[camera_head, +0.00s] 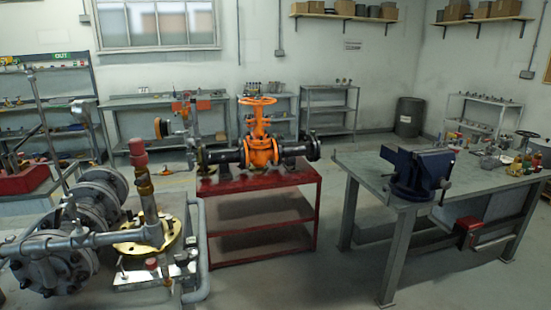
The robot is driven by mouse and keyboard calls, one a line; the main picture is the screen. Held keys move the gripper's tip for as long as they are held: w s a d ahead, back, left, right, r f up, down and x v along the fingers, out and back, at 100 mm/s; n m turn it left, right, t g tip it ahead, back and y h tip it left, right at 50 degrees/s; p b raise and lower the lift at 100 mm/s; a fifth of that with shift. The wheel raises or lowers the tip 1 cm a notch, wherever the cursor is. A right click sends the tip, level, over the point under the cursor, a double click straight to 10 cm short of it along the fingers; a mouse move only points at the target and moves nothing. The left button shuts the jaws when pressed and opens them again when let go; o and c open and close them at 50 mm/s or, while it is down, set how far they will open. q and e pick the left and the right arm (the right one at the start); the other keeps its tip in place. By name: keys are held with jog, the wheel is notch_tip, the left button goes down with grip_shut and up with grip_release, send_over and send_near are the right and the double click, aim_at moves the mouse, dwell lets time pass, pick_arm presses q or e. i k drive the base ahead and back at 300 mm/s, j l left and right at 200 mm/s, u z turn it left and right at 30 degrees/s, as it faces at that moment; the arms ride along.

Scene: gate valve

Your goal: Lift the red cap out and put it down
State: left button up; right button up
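A red cap (138,152) sits upright on top of a brass fitting (145,184) at the left. The fitting stands on a grey vertical pipe that rises through a round brass flange (150,237). The cap's top and side are visible; I cannot tell how deep it sits in the fitting. Small red-topped pieces (151,264) also show on the plate below the flange. Neither of my grippers is in view, and nothing is touching the red cap.
An orange gate valve (260,150) stands on a red bench (295,180) in the middle. A blue vise (416,170) sits on the grey table (360,165) at the right. Open floor lies between red bench and table.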

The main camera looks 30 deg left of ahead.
aim_at(138, 157)
jog(key=i+l+u, duration=0.1)
jog(key=u, duration=0.4)
jog(key=i+l+u, duration=0.2)
jog(key=u, duration=0.25)
jog(key=i+l+u, duration=0.1)
jog(key=u, duration=0.4)
jog(key=l+u, duration=0.35)
jog(key=u, duration=0.15)
jog(key=l+u, duration=0.25)
jog(key=u, duration=0.2)
jog(key=l+u, duration=0.45)
jog(key=i+l+u, duration=0.1)
jog(key=l+u, duration=0.2)
jog(key=u, duration=0.2)
